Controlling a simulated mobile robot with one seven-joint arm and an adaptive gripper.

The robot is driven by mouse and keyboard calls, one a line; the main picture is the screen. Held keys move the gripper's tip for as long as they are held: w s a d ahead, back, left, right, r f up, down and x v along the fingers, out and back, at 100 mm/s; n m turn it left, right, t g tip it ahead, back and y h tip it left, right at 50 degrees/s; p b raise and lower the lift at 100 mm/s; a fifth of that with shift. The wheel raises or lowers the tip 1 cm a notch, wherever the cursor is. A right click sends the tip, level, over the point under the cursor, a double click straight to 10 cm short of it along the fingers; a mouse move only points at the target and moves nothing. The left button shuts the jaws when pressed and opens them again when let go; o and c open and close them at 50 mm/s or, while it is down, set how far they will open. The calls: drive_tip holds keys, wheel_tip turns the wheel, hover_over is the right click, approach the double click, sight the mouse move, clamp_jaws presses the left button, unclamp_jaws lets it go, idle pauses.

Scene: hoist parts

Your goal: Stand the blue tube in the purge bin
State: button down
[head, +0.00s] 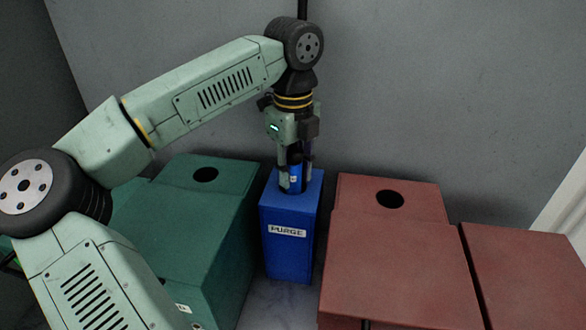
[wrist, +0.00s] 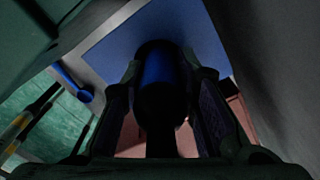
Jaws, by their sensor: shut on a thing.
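The blue tube (head: 296,179) is upright between the fingers of my gripper (head: 295,176), which is shut on it. In the wrist view the tube (wrist: 158,68) runs between the two dark fingers, with its near part in deep shadow. The purge bin (head: 290,252) is a tall blue box with a PURGE label, standing directly below my gripper. The tube's lower end is at the bin's top in the head view. The bin's opening is hidden, so I cannot tell how far the tube is in it. The bin's blue top (wrist: 208,32) fills the upper middle of the wrist view.
A green box (head: 180,222) with a round hole stands left of the bin. A red box (head: 395,258) with a round hole stands close on the right, with another red box (head: 525,270) beyond it. A grey wall (head: 430,80) rises behind.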

drive_tip(key=shift+f, duration=0.2)
drive_tip(key=c, duration=1.2)
unclamp_jaws()
drive_tip(key=shift+r, duration=0.1)
